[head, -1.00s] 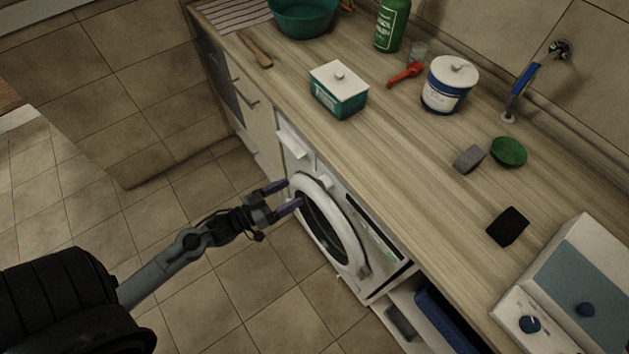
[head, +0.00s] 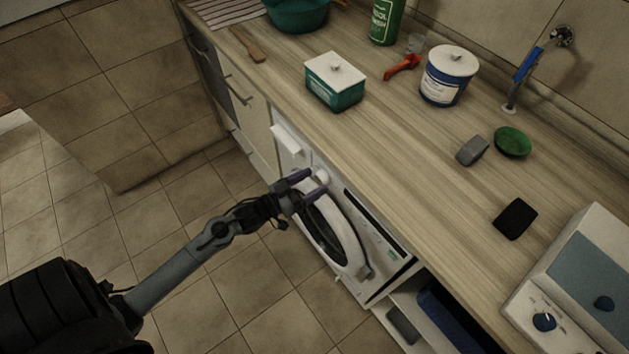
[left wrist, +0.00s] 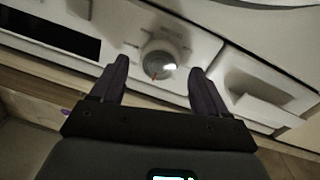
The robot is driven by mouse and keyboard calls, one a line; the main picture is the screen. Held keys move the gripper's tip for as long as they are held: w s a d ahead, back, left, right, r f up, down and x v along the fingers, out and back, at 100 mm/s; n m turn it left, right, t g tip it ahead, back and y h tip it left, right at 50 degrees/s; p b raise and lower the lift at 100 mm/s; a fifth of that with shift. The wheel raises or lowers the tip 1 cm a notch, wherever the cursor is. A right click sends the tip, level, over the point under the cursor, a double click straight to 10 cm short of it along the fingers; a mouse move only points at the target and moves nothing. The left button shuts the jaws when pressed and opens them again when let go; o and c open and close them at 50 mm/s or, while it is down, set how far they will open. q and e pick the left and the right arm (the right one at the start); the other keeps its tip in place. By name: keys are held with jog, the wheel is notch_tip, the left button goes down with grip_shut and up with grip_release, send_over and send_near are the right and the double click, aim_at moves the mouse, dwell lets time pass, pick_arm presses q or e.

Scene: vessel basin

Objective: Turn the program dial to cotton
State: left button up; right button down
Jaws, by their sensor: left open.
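The washing machine (head: 377,244) stands under the counter, its round door (head: 343,246) facing the floor area. Its white program dial (head: 322,177) is on the front panel near the drawer. In the left wrist view the dial (left wrist: 159,60) shows a red pointer mark at its lower left, with printed marks around it too small to read. My left gripper (head: 311,182) is open at the panel. In the left wrist view its purple fingers (left wrist: 156,82) stand on either side of the dial, with a gap to each side. My right gripper is not in view.
The detergent drawer (head: 286,138) is beside the dial. The counter (head: 410,150) above holds a green-and-white box (head: 335,85), a blue-and-white tub (head: 447,78), a black sponge-like block (head: 515,219) and other items. The tiled floor (head: 200,290) is clear.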

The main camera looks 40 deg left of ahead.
pick_arm(q)
jog(key=shift+x, duration=0.8)
jog(key=c, duration=1)
jog(key=shift+c, duration=0.2)
